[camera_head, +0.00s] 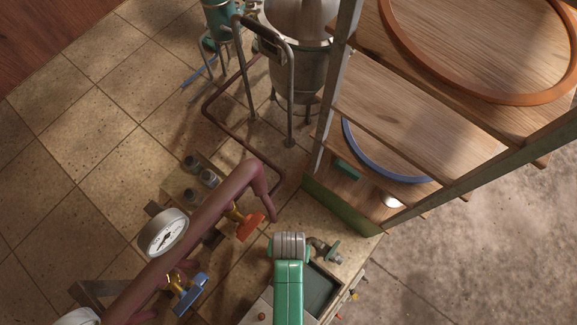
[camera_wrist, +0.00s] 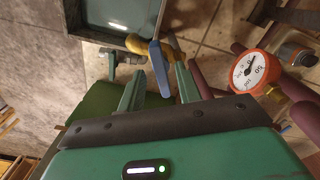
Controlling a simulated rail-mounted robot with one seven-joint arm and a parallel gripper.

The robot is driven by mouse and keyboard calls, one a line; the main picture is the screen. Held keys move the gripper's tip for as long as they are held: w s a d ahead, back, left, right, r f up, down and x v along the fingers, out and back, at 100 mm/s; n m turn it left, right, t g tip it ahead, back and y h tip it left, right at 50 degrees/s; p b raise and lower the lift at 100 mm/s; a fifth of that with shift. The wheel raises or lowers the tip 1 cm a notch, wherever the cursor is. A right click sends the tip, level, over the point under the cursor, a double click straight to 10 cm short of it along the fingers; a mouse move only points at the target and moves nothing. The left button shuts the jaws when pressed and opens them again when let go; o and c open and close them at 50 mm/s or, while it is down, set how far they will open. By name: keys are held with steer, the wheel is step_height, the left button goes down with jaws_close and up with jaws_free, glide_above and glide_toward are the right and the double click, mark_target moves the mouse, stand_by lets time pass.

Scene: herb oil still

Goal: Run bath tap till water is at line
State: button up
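The tap with a blue lever (camera_wrist: 160,68) and a brass body (camera_wrist: 178,50) shows in the wrist view, just below the corner of the bath (camera_wrist: 97,38). My gripper (camera_wrist: 159,70) is open, its two green fingers apart, with the blue lever showing between their tips. I cannot tell whether either finger touches it. The bath is a grey-green box with a bright reflection inside. In the head view, the bath (camera_head: 337,296) is partly hidden by my green arm, which also hides my gripper. The water level and line cannot be made out.
An orange-rimmed gauge (camera_wrist: 255,70) stands right of the fingers. In the head view, a maroon pipe (camera_head: 205,236) carries a white gauge (camera_head: 163,232), an orange handle (camera_head: 250,226) and another blue handle (camera_head: 189,294). Wooden shelving (camera_head: 400,125) stands at the upper right.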

steer(key=shift+f, duration=0.75)
steer(key=shift+c, duration=0.2)
jaws_close()
steer(key=m+p, duration=0.1)
steer(key=m, duration=0.2)
steer(key=shift+a+r+p, duration=0.1)
steer(key=shift+p, duration=0.3)
steer(key=shift+w+m+p, duration=0.1)
steer(key=shift+m+p, duration=0.5)
steer(key=shift+m, duration=0.8)
